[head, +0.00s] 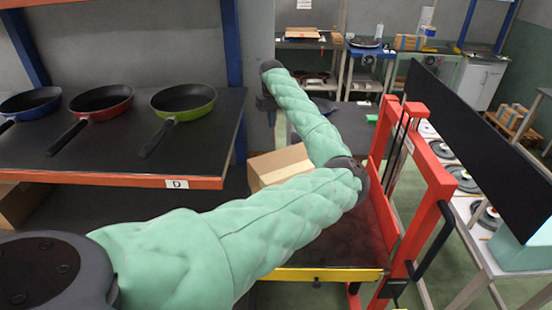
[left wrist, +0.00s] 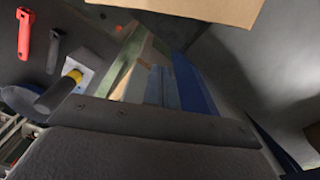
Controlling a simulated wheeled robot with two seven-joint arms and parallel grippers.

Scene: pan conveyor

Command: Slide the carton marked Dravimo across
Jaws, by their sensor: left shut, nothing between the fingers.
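A tan carton (head: 282,168) sits on the dark platform of a red-framed lift cart (head: 330,273), partly hidden behind my left arm. No name is readable on its visible faces. A tan carton face also fills the top of the left wrist view (left wrist: 205,8). My left gripper (head: 271,118) is small and dark in the head view, at the far end of the bent green arm, beyond the carton. It is shut and empty; contact with the carton cannot be made out. My right gripper is out of view.
Blue, red and green pans (head: 182,98) stand on an orange-edged shelf (head: 110,178) at the left. Another carton (head: 18,203) is below it. A black panel (head: 480,140) and a table with round parts (head: 462,178) are at the right.

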